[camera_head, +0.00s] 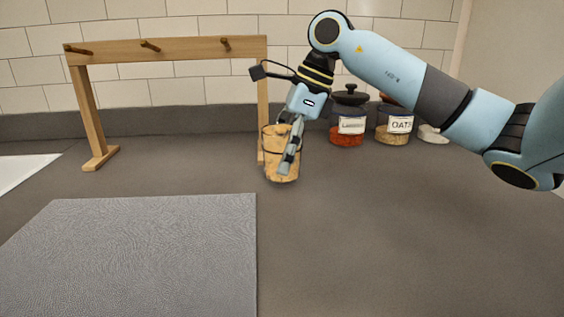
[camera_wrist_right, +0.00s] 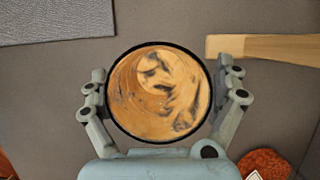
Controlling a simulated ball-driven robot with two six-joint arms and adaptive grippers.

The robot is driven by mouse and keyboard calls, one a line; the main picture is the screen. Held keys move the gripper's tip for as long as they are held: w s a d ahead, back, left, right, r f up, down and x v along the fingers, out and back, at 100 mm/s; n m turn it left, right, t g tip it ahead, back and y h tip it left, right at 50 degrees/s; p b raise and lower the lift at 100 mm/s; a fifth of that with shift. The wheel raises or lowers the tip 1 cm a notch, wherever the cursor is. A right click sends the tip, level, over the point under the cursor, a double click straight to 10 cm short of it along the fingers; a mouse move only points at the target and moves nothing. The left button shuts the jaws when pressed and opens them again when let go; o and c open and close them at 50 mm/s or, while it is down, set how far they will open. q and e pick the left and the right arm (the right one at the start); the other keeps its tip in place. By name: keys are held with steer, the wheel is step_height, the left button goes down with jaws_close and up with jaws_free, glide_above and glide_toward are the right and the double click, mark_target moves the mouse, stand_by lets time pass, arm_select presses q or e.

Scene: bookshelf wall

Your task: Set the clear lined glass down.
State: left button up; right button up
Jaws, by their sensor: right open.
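The glass (camera_head: 271,157) stands upright on the counter beside the right leg of the wooden rack. It looks like a tumbler with orange-brown and dark marbling and a dark rim. In the right wrist view the glass (camera_wrist_right: 158,95) shows from above as a round, marbled disc with a dark ring. My right gripper (camera_head: 285,160) is open, with a finger on either side of the glass and a small gap showing at the right finger in the wrist view. One finger hides part of the glass in the head view. My left gripper is not in view.
A wooden peg rack (camera_head: 165,45) stands behind and left of the glass. A grey textured mat (camera_head: 150,255) lies at the front left. Lidded jars, one red-filled (camera_head: 347,138) and one labelled oats (camera_head: 393,137), stand at the back right. The front right counter (camera_head: 400,240) is clear.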

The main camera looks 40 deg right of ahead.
mark_target(285, 128)
steer(key=shift+c, duration=1.2)
steer(key=c, duration=1.1)
steer(key=shift+r, duration=0.15)
steer(key=shift+r, duration=0.3)
steer(key=r, duration=0.3)
steer(key=shift+s+d+r, duration=0.15)
steer(key=shift+s+r, duration=0.05)
steer(key=shift+r, duration=0.05)
steer(key=s+d+r+p, duration=0.1)
steer(key=s+r+p, duration=0.1)
steer(key=p, duration=0.5)
steer(key=s+d+r+p, duration=0.1)
steer(key=s+r+p, duration=0.1)
steer(key=s+p, duration=0.3)
steer(key=s+d+r+p, duration=0.1)
steer(key=s+r+p, duration=0.1)
steer(key=p, duration=0.6)
steer(key=shift+s+d+r+p, duration=0.15)
steer(key=shift+s+r, duration=0.05)
steer(key=shift+s, duration=0.2)
steer(key=shift+s+d+r+p, duration=0.1)
steer(key=shift+s+r+p, duration=0.05)
steer(key=shift+s, duration=0.25)
